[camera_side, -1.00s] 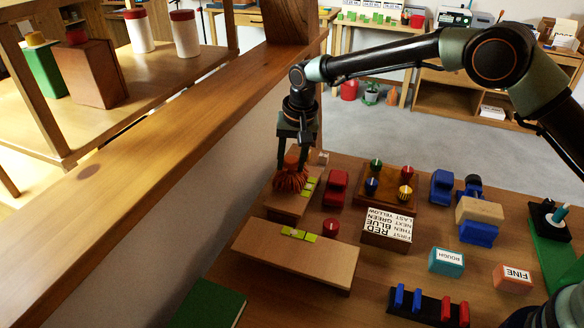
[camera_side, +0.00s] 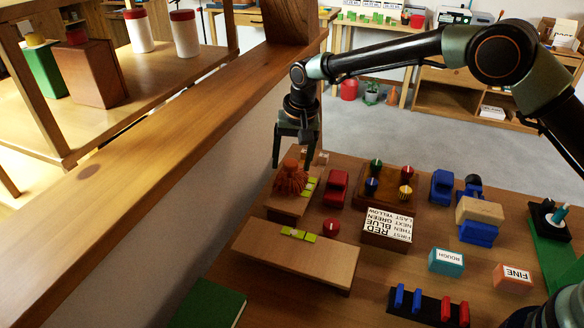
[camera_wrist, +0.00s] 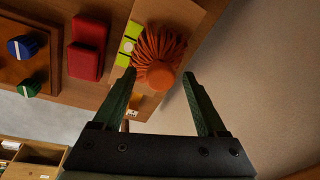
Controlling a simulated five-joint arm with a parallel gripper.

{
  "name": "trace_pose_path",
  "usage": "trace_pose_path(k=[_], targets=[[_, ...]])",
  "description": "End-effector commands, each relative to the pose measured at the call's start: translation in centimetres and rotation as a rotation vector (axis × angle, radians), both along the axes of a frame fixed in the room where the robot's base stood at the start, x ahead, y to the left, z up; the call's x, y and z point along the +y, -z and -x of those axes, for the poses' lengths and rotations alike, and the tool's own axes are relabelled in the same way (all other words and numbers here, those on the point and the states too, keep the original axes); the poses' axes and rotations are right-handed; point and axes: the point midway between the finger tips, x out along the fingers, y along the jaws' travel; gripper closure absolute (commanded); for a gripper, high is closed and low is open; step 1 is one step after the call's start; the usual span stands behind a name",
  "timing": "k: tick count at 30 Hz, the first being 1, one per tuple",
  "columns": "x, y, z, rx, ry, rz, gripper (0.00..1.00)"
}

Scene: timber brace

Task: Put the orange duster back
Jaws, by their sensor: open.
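The orange duster (camera_side: 291,180) sits upright on a small wooden block (camera_side: 288,204) at the far left of the workbench. In the wrist view the duster (camera_wrist: 158,48) shows its fringed skirt and round knob, beside a yellow-green strip (camera_wrist: 127,44). My gripper (camera_side: 292,166) is open. In the side view it is just above the duster's knob. In the wrist view the two green fingers of my gripper (camera_wrist: 161,76) stand apart, one on each side of the knob, with nothing held between them.
Right of the duster are a red car-like block (camera_side: 336,188) and a wooden tray with coloured knobs (camera_side: 385,190). A long wooden board (camera_side: 290,255) lies in front. A thick timber beam (camera_side: 150,165) runs along the left.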

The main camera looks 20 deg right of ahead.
Motion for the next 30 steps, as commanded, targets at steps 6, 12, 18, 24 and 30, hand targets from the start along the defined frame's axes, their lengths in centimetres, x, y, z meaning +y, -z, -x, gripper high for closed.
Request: trace_pose_path(k=[6, 12, 18, 24, 30], targets=[[-0.2, -4.5, 0.6, -0.006, 0.0, -0.002, 0.25], [-0.5, -8.2, 1.3, -0.004, 0.0, -0.002, 0.25], [-0.6, -10.3, 1.6, -0.001, 0.0, -0.001, 0.25], [-2.1, -12.5, 2.3, -0.021, -0.016, -0.001, 0.25], [-6.6, -16.7, 5.4, -0.084, -0.081, 0.009, 0.25]])
